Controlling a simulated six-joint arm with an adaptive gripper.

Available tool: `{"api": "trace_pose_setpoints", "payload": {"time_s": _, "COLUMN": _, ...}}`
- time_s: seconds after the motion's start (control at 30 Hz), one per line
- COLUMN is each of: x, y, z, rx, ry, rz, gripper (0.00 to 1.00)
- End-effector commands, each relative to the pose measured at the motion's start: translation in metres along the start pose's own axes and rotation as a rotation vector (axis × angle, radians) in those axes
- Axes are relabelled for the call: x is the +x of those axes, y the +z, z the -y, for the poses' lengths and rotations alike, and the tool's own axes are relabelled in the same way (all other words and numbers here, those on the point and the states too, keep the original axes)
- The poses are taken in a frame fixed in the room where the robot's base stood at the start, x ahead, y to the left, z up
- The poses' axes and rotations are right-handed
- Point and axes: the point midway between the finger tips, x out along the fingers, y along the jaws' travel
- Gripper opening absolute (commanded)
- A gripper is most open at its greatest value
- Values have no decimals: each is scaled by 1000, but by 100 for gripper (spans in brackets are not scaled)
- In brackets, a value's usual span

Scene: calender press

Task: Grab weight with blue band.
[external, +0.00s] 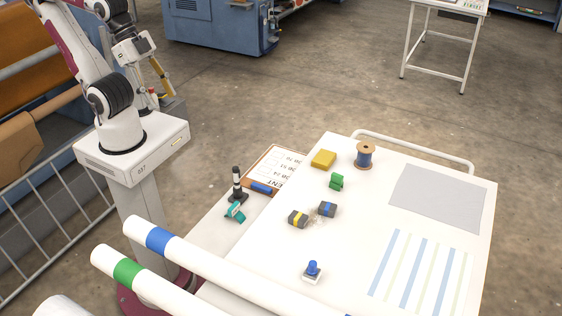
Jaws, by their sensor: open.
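The weight with the blue band (327,209) is a small dark grey block on the white table, near the middle of the external view. A similar dark grey weight with a yellow band (298,219) sits just left of it, with a small clear, crumpled-looking patch between them. My gripper (161,82) is at the upper left, raised beside my arm's base and well away from the table and both weights. It is open; its fingers are small and hard to make out, and I see nothing held in it.
Around the weights are a green item (336,181), yellow block (323,159), blue-wound spool (365,155) and blue-knobbed stamp (312,270). A black-and-white post (237,184) and teal item (235,212) stand left. Long white rolls (205,262) cross the near left. The grey mat (437,198) is clear.

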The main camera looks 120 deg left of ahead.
Motion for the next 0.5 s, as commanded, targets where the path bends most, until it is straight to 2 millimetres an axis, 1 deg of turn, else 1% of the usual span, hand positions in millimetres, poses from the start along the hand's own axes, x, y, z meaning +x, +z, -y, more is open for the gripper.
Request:
{"api": "trace_pose_setpoints", "payload": {"time_s": 0.17, "x": 1, "y": -2, "z": 1, "rx": -1, "ry": -2, "rz": -2, "gripper": 46}}
{"api": "trace_pose_setpoints", "payload": {"time_s": 0.27, "x": 5, "y": -8, "z": 2, "rx": -2, "ry": -5, "rz": -8, "gripper": 46}}
{"api": "trace_pose_setpoints", "payload": {"time_s": 0.37, "x": 11, "y": -19, "z": 4, "rx": -5, "ry": -10, "rz": -19, "gripper": 46}}
{"api": "trace_pose_setpoints", "payload": {"time_s": 0.5, "x": 24, "y": -39, "z": 9, "rx": -8, "ry": -21, "rz": -41, "gripper": 46}}
